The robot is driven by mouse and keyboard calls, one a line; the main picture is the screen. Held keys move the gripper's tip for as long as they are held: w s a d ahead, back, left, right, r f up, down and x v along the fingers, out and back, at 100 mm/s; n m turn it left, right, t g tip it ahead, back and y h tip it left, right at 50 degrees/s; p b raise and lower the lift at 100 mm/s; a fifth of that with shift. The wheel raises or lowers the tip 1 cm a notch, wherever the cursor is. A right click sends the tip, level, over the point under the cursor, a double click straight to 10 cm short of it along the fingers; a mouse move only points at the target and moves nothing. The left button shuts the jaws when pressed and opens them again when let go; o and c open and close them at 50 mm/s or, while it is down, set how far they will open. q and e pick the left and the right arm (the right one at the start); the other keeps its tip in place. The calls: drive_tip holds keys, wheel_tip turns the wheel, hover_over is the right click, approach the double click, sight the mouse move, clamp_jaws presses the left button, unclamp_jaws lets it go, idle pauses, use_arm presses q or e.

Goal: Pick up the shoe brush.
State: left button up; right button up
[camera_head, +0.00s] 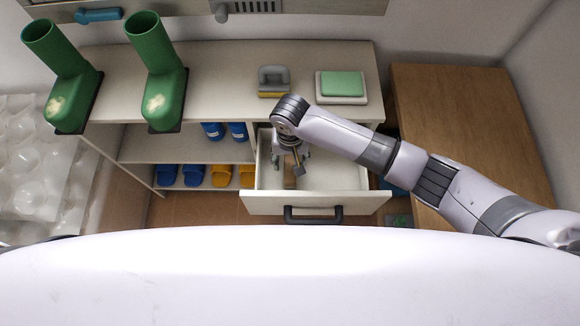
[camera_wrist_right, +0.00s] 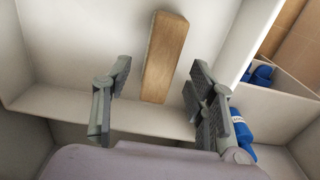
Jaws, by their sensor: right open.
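The shoe brush (camera_wrist_right: 164,58) shows in the right wrist view as a long wooden block lying in the open white drawer (camera_head: 335,178). My right gripper (camera_wrist_right: 158,82) is open, with one finger on each side of the brush's line and a gap to both. Its fingers do not visibly touch the brush. In the head view my right gripper (camera_head: 291,160) points down into the drawer, and the arm and gripper hide much of the brush. My left gripper is not in view.
The drawer front has a dark handle (camera_head: 313,215). On the cabinet top are green boots (camera_head: 160,90), a grey and yellow tool (camera_head: 273,82) and a green block (camera_head: 342,84). Blue and yellow slippers (camera_head: 222,175) sit on the lower shelf. A wooden table (camera_head: 465,120) stands right.

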sight(290, 164)
wheel_tip(290, 164, down, 4)
drive_tip(key=shift+r, duration=0.25)
clamp_jaws()
idle(0.6)
